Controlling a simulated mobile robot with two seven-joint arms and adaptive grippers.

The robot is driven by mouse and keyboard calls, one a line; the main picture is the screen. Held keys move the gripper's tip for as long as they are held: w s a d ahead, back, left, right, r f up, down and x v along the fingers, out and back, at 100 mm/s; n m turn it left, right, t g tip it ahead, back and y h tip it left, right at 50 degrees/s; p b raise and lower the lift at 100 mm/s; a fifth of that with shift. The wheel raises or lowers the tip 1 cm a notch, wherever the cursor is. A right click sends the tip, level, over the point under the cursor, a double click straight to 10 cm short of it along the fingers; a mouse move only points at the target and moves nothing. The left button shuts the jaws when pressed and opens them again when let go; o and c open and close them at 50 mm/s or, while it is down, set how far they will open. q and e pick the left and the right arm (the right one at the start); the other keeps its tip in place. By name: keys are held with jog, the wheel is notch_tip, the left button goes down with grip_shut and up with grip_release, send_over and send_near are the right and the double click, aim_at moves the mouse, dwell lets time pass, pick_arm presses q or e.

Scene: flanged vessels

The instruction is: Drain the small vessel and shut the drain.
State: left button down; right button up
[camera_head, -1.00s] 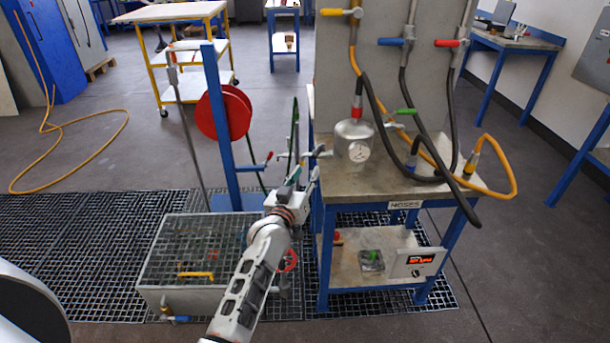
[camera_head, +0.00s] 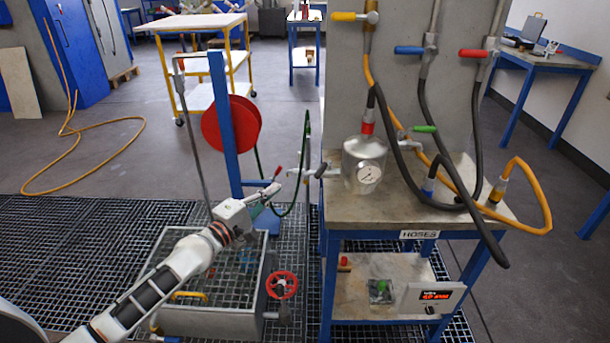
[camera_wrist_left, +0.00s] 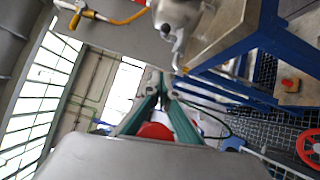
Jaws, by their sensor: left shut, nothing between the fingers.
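The small vessel (camera_head: 364,165), a silver metal can with a round dial gauge, stands on the left part of the bench top. A side pipe with a dark-gripped lever (camera_head: 321,171) reaches out to its left past the bench edge. The vessel also shows at the top of the left wrist view (camera_wrist_left: 180,10), with a pipe end (camera_wrist_left: 178,45) hanging below it. My left gripper (camera_head: 272,192) is left of this pipe and a little lower, apart from it. Its green fingers (camera_wrist_left: 162,82) are shut and empty. I cannot tell whether liquid flows. My right gripper is not in view.
A grated basin (camera_head: 210,320) with a red handwheel (camera_head: 282,285) sits low, beneath my left arm. A blue post with a red reel (camera_head: 232,125) stands just behind the gripper. Dark and orange hoses (camera_head: 530,165) hang over the bench's right side.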

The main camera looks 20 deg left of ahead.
aim_at(324, 168)
pick_arm(q)
jog(key=w+d+r+p, duration=0.1)
jog(key=w+d, duration=0.6)
jog(key=w, duration=0.1)
jog(key=shift+w+n+p, duration=0.3)
jog(key=shift+d, duration=0.1)
dwell(0.3)
